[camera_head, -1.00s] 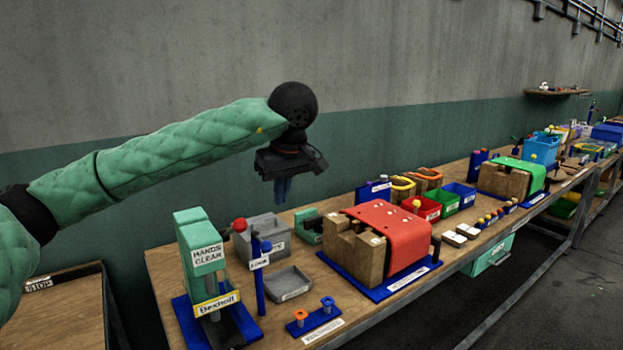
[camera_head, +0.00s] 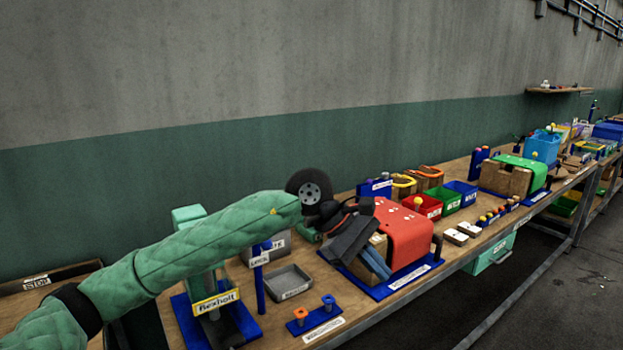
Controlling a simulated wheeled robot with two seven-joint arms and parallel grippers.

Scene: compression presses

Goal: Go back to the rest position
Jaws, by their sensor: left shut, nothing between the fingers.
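My left arm comes in from the left in a padded green sleeve and reaches low across the bench. My left gripper (camera_head: 376,262) is shut and empty, with its blue fingers pointing down and to the right in front of the red-covered block (camera_head: 405,228). It hides the left part of that block; I cannot tell whether they touch. The green press (camera_head: 188,214) with a yellow label stands behind my forearm, which hides much of it. My right gripper is not in view.
A grey tray (camera_head: 289,281) and a blue holder with two pegs (camera_head: 318,320) lie near the front edge. A blue post (camera_head: 259,285) stands beside the press. Red (camera_head: 424,207) and green bins stand farther right.

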